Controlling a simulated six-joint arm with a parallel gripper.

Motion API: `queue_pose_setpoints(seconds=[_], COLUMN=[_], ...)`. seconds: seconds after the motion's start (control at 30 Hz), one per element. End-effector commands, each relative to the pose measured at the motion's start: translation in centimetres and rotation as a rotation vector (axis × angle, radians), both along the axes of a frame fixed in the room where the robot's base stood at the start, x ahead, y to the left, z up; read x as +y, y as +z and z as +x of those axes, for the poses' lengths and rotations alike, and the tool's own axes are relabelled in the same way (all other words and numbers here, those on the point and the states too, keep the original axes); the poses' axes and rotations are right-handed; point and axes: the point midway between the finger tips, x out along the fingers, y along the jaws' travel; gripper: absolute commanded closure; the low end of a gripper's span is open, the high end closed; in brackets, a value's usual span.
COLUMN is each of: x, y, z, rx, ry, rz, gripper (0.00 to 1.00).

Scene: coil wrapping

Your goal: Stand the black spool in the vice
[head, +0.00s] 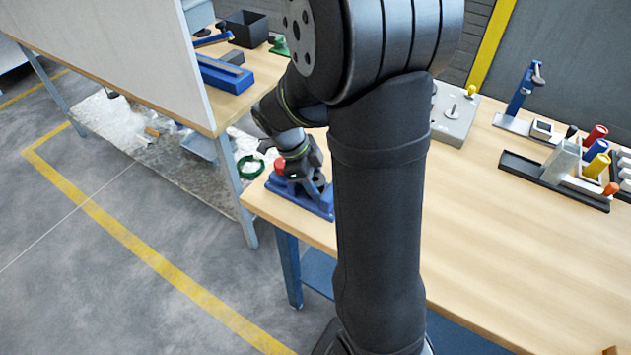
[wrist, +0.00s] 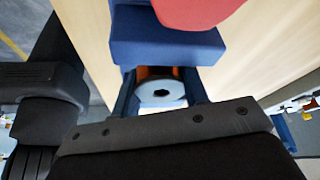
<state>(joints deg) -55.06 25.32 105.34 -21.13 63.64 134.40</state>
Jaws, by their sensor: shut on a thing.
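The blue vice (head: 300,196) stands at the near left corner of the wooden bench, with a red part (head: 280,167) on it. In the wrist view the vice (wrist: 165,47) is just beyond my fingertips, with the red part above it. My gripper (head: 316,178) is low at the vice in the head view. In the wrist view my gripper (wrist: 162,88) is shut on the spool (wrist: 150,92), of which a pale round end with a dark hole shows. The spool's body is mostly hidden, and I cannot tell whether it touches the vice. Orange shows behind it.
A rack (head: 556,183) with red, blue and yellow spools stands at the bench's right. A grey box (head: 452,116) and a blue stand (head: 521,90) are at the back. A white panel (head: 130,45) stands on the left bench. The bench's middle right is clear.

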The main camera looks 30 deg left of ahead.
Motion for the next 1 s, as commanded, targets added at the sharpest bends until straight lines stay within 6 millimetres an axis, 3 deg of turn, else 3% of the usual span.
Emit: queue_pose_setpoints(seconds=[0.37,0.4,0.43,0.77,1.0], x=[0.0,0.0,0.0,0.0,1.3], y=[-0.6,-0.6,-0.6,-0.3,3.0], z=[0.0,0.0,0.0,0.0,-0.5], rx=[-0.001,-0.002,-0.002,-0.002,-0.004], ry=[-0.001,0.000,0.000,0.000,0.001], rz=[0.001,0.002,0.002,0.002,0.006], gripper=[0.82,0.55,0.50,0.50,0.50])
